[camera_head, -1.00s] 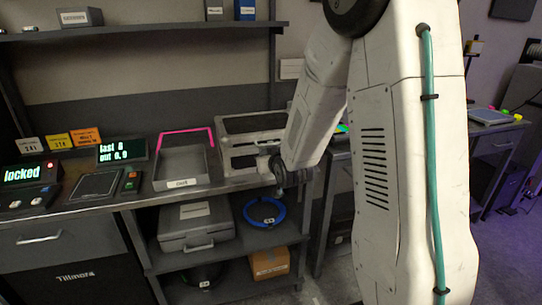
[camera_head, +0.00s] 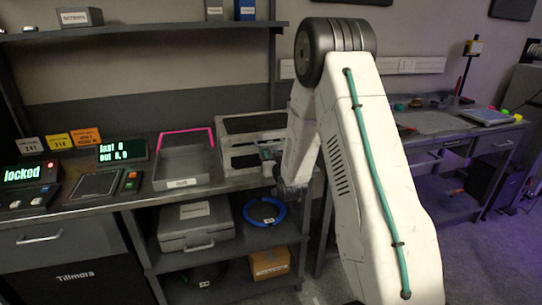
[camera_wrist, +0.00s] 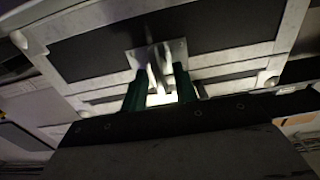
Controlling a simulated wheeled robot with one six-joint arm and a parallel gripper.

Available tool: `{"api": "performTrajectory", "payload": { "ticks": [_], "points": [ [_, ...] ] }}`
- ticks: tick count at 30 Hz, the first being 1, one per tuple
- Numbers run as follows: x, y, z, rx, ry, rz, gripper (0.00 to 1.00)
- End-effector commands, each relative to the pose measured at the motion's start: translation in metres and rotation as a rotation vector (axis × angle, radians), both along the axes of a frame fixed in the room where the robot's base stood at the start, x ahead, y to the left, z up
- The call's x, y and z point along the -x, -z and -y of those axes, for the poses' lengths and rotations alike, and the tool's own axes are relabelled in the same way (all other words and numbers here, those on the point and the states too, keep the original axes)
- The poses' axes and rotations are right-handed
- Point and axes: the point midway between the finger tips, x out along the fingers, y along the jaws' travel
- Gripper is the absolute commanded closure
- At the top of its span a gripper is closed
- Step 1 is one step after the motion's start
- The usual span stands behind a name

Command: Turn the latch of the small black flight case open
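The small black flight case (camera_head: 238,126) has dark panels and pale metal edging and sits on the bench, partly hidden behind my arm. In the wrist view its front (camera_wrist: 95,48) fills the upper part. The latch (camera_wrist: 158,62) is a pale metal plate with a raised lever on the case front. My gripper (camera_wrist: 160,75) is at the latch, with a green finger on each side of the lever. Gaps show beside the lever, so the fingers look open; contact is unclear. In the head view my gripper (camera_head: 268,157) is small and close to the case front.
A grey tray with a pink handle (camera_head: 184,165) stands just left of the case. A display reading "locked" (camera_head: 28,173) is at the far left.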

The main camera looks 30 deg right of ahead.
Motion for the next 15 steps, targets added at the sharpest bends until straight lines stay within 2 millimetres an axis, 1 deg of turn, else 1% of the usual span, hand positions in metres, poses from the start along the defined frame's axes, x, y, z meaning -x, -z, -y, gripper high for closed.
{"api": "performTrajectory", "payload": {
  "ticks": [3,9,10,11,12,13,15],
  "points": [
    [-0.0047,-0.0004,0.0013,0.0,0.0,0.001,0.71],
    [-0.005,-0.0005,0.0013,0.0,0.0,0.001,0.71],
    [-0.0049,-0.0005,0.0013,0.0,0.0,0.001,0.74],
    [-0.0049,-0.0005,0.0014,0.0,0.0,0.001,0.82],
    [-0.005,-0.0005,0.0012,0.0,0.0,0.001,0.93],
    [-0.0049,-0.0005,0.0009,0.0,-0.001,0.001,1.0],
    [-0.0053,-0.0005,-0.0003,0.0,-0.003,0.001,1.0]
  ]
}}
